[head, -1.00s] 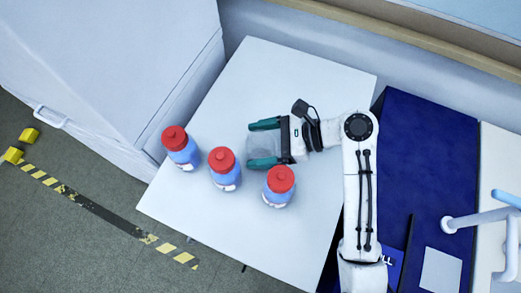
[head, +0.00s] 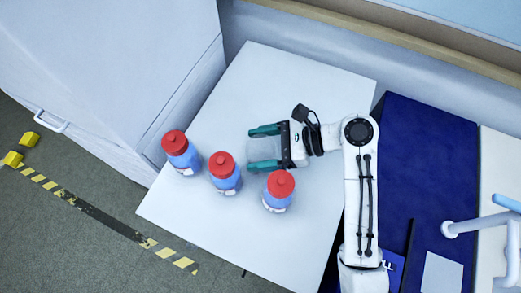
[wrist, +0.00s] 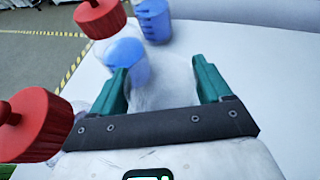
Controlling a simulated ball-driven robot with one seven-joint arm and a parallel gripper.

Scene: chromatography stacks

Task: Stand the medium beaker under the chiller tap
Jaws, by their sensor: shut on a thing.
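A clear, see-through beaker (head: 263,149) is between the teal fingers of my gripper (head: 251,149), over the white table. My gripper is shut on it. In the wrist view the beaker (wrist: 165,85) shows faintly between the two fingers (wrist: 160,67). Its rim and base are hard to make out, and I cannot tell whether it touches the table. A pale pipe fitting with a blue part (head: 470,222) stands at the right edge of the head view; I cannot tell if it is the chiller tap.
Three blue bottles with red caps stand close by: left (head: 180,156), middle (head: 224,175) and right (head: 279,192), the last nearest my lower finger. The white table (head: 300,75) is clear toward the back. A dark blue surface (head: 425,150) lies to the right.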

